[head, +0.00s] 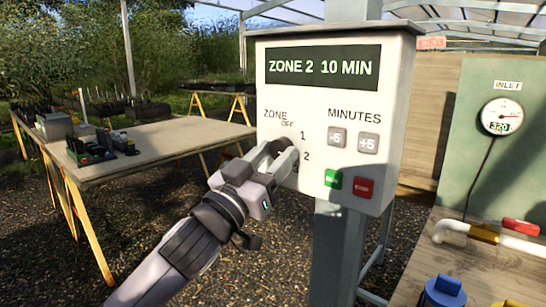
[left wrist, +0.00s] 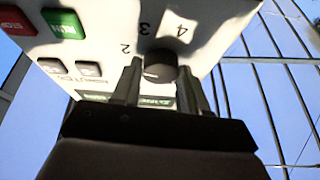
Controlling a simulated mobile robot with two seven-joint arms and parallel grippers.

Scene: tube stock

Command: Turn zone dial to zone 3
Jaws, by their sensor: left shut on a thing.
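The zone dial is a round dark knob (left wrist: 160,66) on the front of a white control box (head: 395,130). The box's display (head: 322,66) reads "ZONE 2 10 MIN". In the head view my left gripper (head: 283,152) reaches the dial from the lower left and hides much of it and some labels. In the left wrist view its two fingers lie on either side of the knob, shut on it. The numbers 2, 3 and 4 show around the knob there. My right gripper is not in view.
Below the display are grey minutes buttons (head: 337,138), a green button (head: 333,180) and a red button (head: 364,188). The box is mounted on a grey post (head: 340,250). A wooden table (head: 160,140) stands left; a gauge (head: 502,117) and pipe are at right.

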